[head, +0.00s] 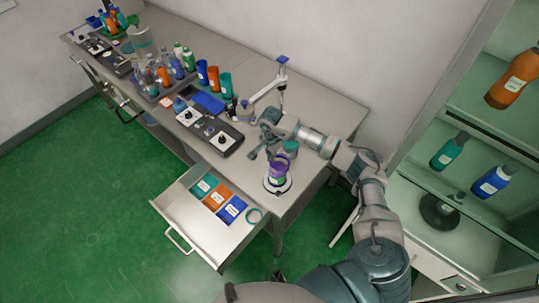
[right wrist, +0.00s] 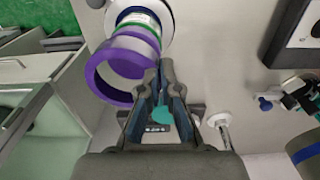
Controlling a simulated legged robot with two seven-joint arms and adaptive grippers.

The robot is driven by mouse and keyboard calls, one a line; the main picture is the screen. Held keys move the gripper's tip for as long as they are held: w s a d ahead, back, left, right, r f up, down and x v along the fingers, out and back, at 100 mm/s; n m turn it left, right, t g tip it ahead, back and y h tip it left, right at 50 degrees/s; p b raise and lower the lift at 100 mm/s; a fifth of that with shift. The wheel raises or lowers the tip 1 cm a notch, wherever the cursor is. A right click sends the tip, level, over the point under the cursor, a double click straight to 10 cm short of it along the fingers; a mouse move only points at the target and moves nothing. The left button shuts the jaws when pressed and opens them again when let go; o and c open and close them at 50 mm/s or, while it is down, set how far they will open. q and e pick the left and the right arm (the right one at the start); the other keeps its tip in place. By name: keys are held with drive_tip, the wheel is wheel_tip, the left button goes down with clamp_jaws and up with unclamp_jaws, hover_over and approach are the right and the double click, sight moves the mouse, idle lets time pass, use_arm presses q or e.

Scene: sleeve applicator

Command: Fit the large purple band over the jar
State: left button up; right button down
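The jar (head: 276,181) stands upright on a round white base at the table's near right corner; the right wrist view shows its label (right wrist: 137,20) and purple and green stripes. The large purple band (right wrist: 97,82) is a wide ring at the jar's top end, nearer the wrist camera than the jar's body. It also shows in the head view (head: 279,166). I cannot tell how far it surrounds the jar. My right gripper (right wrist: 162,72) is closed to a narrow gap at the band's rim and appears to pinch it. My left gripper is not in view.
A teal container (head: 290,147) stands behind the jar. A black control box (head: 215,133) and a jointed stand (head: 267,91) are nearby. Shelves (head: 470,175) rise at the right.

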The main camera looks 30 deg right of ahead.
drive_tip(key=shift+f, duration=0.35)
drive_tip(key=shift+w+a, duration=0.1)
drive_tip(key=shift+a, duration=0.35)
drive_tip(key=shift+d, duration=0.2)
drive_tip(key=shift+d+f, duration=0.1)
drive_tip(key=shift+d, duration=0.15)
drive_tip(key=shift+a, duration=0.15)
drive_tip(key=shift+a+b, duration=0.35)
drive_tip(key=shift+a, duration=0.05)
drive_tip(key=shift+d, duration=0.15)
